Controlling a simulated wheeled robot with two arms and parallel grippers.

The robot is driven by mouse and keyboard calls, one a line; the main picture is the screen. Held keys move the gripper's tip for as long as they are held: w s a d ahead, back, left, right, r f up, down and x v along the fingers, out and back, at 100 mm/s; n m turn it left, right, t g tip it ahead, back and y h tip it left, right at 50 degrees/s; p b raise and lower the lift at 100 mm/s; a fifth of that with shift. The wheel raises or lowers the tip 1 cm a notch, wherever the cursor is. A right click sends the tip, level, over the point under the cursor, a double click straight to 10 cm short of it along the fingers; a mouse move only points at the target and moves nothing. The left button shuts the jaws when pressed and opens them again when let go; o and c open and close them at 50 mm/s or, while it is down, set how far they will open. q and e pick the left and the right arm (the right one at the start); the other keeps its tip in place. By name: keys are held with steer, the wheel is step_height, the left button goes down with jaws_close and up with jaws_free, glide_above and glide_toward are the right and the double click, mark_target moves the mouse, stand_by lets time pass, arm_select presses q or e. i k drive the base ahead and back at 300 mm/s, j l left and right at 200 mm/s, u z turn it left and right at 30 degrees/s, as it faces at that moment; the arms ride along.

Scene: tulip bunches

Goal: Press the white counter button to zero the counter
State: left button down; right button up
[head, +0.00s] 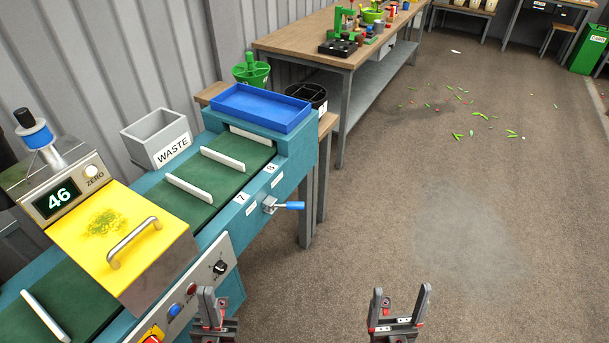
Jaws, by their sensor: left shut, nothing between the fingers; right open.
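The white counter button (91,172) is round and sits beside the word ZERO on the sloped face of the counter box (77,193). The counter display (58,199) next to it reads 46 in light digits. My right gripper (400,296) is open and empty above the floor, further right. Nothing hides the button.
A yellow cover (104,222) with a metal handle stands just below the counter. The green conveyor (205,205) has white dividers, and a blue tray (258,108) sits at its far end. A grey WASTE bin (157,139) stands behind. A blue-handled lever (285,206) sticks out.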

mark_target(90, 170)
steer(key=u, duration=1.4)
